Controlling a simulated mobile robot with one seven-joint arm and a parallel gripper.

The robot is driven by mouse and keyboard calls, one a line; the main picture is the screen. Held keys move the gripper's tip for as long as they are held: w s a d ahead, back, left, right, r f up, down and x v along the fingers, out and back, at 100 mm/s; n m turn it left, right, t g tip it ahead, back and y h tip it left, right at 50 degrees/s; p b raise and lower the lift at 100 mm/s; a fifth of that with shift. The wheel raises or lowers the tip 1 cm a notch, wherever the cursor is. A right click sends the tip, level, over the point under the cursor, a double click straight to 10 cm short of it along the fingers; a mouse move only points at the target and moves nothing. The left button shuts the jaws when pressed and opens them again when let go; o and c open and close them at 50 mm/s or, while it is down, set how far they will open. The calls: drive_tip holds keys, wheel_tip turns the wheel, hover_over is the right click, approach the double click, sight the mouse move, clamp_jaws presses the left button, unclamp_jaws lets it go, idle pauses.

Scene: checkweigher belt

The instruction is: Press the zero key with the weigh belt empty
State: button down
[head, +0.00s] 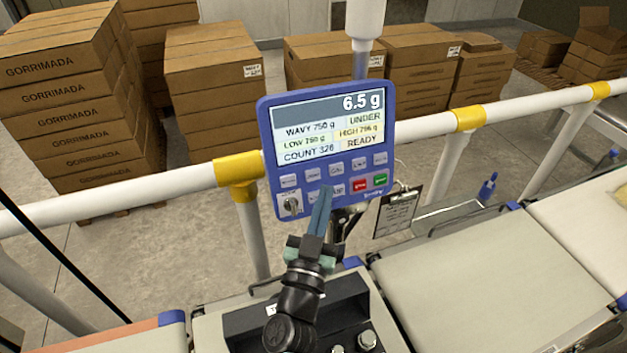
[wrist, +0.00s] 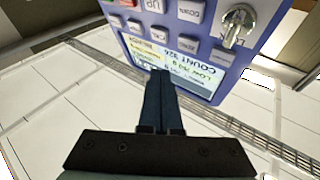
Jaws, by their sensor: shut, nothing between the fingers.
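The blue control panel (head: 268,150) faces me on a post; its screen (head: 330,122) reads 6.5 g, UNDER, COUNT 326 and READY. Below are two rows of grey keys, a red key (head: 359,184), a green key (head: 380,180) and a key switch (head: 291,205). I cannot make out which key is zero. My gripper (head: 325,190) is shut and empty, its tips in front of the lower key row and hiding part of it; I cannot tell whether they touch. In the wrist view the shut fingers (wrist: 161,90) overlap the upside-down panel (wrist: 190,45). The grey belt (head: 490,270) looks bare.
A white rail (head: 420,126) with yellow joints runs behind the panel. A clipboard (head: 397,212) hangs right of it. A black box with knobs (head: 367,338) sits below. A yellowish item (head: 621,195) is at the far right edge. Carton stacks (head: 60,100) stand behind.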

sight(319, 171)
drive_tip(key=shift+w+a+f+b, duration=0.15)
drive_tip(key=shift+w+a, duration=0.1)
drive_tip(key=shift+w, duration=0.3)
drive_tip(key=shift+w+a+f+b, duration=0.1)
drive_tip(key=shift+w+a+f, duration=0.1)
drive_tip(key=shift+w, duration=0.3)
drive_tip(key=shift+w+a+f+b, duration=0.15)
drive_tip(key=shift+w+a, duration=0.1)
drive_tip(key=shift+w, duration=0.3)
drive_tip(key=shift+w, duration=0.1)
idle(0.8)
drive_tip(key=shift+w+a+f, duration=0.1)
drive_tip(key=shift+w+a, duration=0.05)
drive_tip(key=shift+w, duration=0.1)
drive_tip(key=shift+w+a+f, duration=0.1)
drive_tip(key=shift+w+a, duration=0.05)
drive_tip(key=shift+w, duration=0.2)
idle(0.6)
drive_tip(key=shift+s, duration=0.1)
idle(0.4)
drive_tip(key=shift+s+d+r+p, duration=0.25)
drive_tip(key=shift+s+d+p, duration=0.15)
drive_tip(key=shift+s, duration=0.25)
